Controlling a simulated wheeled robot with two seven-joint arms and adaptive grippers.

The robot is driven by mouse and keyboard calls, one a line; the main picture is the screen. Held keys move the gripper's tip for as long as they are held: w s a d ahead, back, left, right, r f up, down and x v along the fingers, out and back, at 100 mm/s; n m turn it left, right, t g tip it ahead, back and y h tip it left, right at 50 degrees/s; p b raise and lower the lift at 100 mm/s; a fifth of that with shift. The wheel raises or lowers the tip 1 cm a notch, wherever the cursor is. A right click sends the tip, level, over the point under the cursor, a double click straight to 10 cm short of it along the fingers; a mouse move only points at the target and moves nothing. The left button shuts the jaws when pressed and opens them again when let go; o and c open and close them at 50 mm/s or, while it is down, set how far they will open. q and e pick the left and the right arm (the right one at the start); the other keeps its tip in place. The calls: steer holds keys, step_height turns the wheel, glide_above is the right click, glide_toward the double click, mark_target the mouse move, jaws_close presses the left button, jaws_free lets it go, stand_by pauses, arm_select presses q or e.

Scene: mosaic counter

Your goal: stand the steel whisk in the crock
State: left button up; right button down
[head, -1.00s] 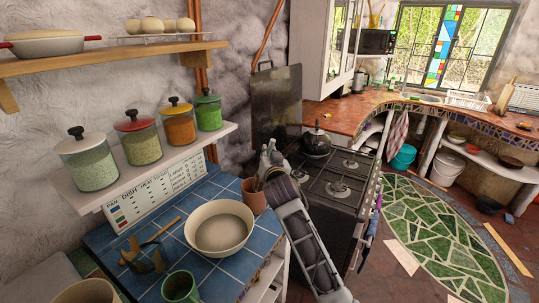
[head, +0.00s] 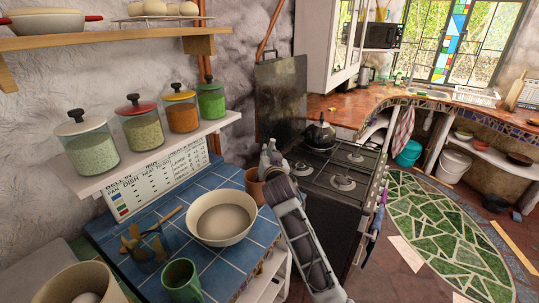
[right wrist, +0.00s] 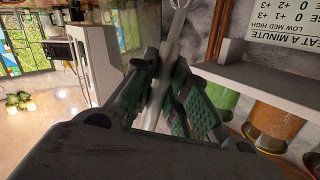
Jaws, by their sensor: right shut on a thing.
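The terracotta crock (head: 254,188) stands on the blue tiled counter, behind and to the right of the cream bowl. My right gripper (head: 270,160) is just above and beside the crock in the head view, and it partly covers it. In the right wrist view my right gripper (right wrist: 162,100) is shut on the steel whisk (right wrist: 180,6). The whisk's handle runs between the fingers and its wire head is cut by the top edge. The whisk is hard to make out in the head view. The crock's inside is hidden. My left gripper is not in view.
A cream bowl (head: 222,219), a green mug (head: 181,280) and wooden utensils (head: 150,246) are on the counter. A shelf with lidded jars (head: 143,131) runs above it along the wall.

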steer(key=shift+f, duration=0.15)
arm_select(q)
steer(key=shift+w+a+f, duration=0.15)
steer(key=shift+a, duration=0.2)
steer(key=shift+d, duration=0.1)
arm_select(e)
steer(key=c, duration=1.8)
jaws_free()
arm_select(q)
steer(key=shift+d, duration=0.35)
arm_select(e)
steer(key=o, duration=0.5)
steer(key=shift+c, duration=0.2)
steer(key=shift+o, duration=0.3)
steer(key=o, duration=0.7)
steer(key=shift+o, duration=0.2)
